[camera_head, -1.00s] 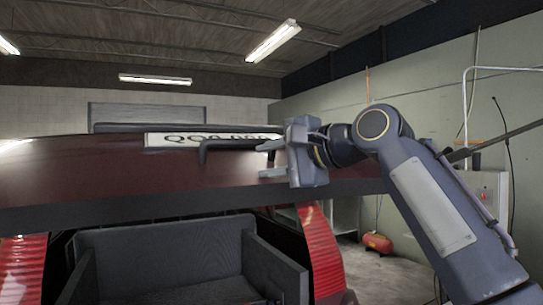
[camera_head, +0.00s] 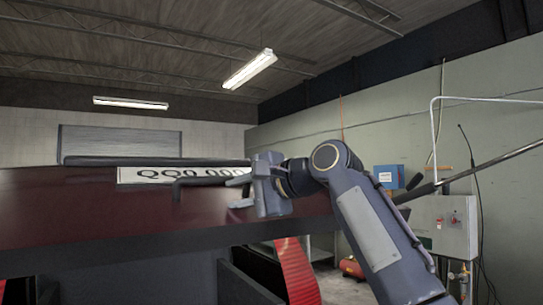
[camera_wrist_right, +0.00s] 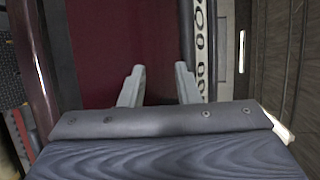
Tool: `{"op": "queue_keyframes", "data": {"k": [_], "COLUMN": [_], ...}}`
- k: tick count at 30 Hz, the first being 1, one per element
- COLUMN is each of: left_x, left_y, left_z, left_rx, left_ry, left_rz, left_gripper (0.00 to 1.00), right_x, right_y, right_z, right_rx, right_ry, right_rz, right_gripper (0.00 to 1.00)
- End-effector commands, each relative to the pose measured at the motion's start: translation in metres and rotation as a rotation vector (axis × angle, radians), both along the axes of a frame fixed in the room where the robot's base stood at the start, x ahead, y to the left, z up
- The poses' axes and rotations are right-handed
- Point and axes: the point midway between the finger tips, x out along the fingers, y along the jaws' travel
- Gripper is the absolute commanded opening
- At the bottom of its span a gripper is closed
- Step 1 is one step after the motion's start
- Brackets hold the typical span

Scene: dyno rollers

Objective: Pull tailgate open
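The dark red tailgate (camera_head: 90,215) is raised and spans the left and middle of the head view. It carries a white number plate (camera_head: 150,175) and a bent black handle bar (camera_head: 205,181) in front of the plate. My right gripper (camera_head: 240,192) is at the right end of the bar, close to the tailgate. In the right wrist view its two fingers (camera_wrist_right: 160,85) stand apart, with red panel behind the gap and no bar visible between them. Whether a finger touches the bar or panel cannot be told. My left gripper is not in view.
A grey control box (camera_head: 446,226) and a blue box (camera_head: 388,176) are on the right wall. A red tank (camera_head: 351,267) lies on the floor.

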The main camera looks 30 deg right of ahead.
Motion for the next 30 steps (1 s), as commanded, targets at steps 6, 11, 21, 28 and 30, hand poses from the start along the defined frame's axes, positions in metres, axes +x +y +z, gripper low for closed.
{"op": "queue_keyframes", "data": {"k": [6, 11, 21, 28, 30], "left_x": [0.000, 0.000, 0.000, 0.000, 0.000], "left_y": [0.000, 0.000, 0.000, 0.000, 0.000], "left_z": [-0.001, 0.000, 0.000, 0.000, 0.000], "left_rx": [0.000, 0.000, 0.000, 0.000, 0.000], "left_ry": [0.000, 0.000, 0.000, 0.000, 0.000], "left_rz": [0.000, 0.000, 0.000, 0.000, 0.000], "left_gripper": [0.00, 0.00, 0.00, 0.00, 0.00], "right_x": [-0.005, -0.011, -0.024, -0.026, -0.025], "right_y": [-0.013, -0.016, -0.024, -0.025, -0.024], "right_z": [0.009, 0.020, 0.034, 0.035, 0.035], "right_rx": [-0.005, -0.005, 0.002, 0.004, 0.004], "right_ry": [0.003, -0.002, -0.001, 0.000, 0.000], "right_rz": [-0.022, -0.016, -0.012, -0.012, -0.011], "right_gripper": [0.38, 0.38, 0.38, 0.38, 0.38]}}
